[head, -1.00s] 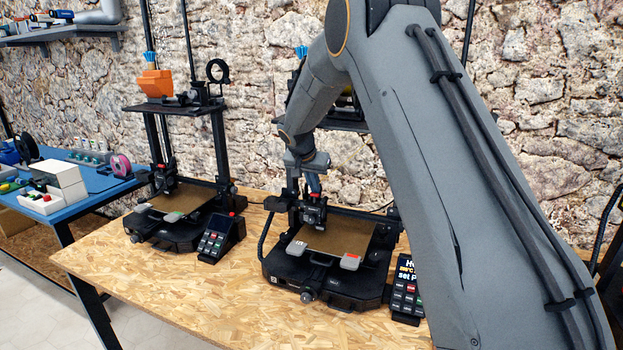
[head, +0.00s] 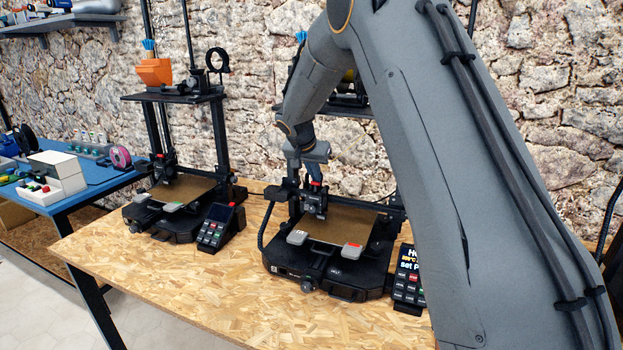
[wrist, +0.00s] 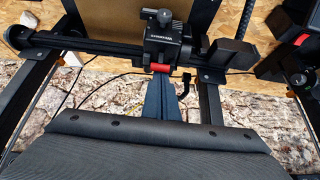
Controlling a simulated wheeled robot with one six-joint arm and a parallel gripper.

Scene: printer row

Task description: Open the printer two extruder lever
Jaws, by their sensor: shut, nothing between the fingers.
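The second printer (head: 330,275) is the black one in the middle of the head view, under my arm. Its print head (head: 314,202) carries a small red part on top, which appears to be the extruder lever tip; this red tip (wrist: 160,68) also shows in the wrist view. My gripper (head: 313,178) points down at the print head from behind and above. In the wrist view my slim blue-grey fingers (wrist: 160,86) are together and empty, with their ends right at the red tip. I cannot tell whether they touch it. The rest of the lever is hard to make out.
Another black printer (head: 175,222) stands to the left, with a control panel (head: 216,228). A second control panel (head: 409,278) sits at the right of the middle printer. The wooden bench (head: 200,295) is clear in front. A stone wall stands behind. The printer's crossbar (wrist: 90,46) and uprights flank the print head.

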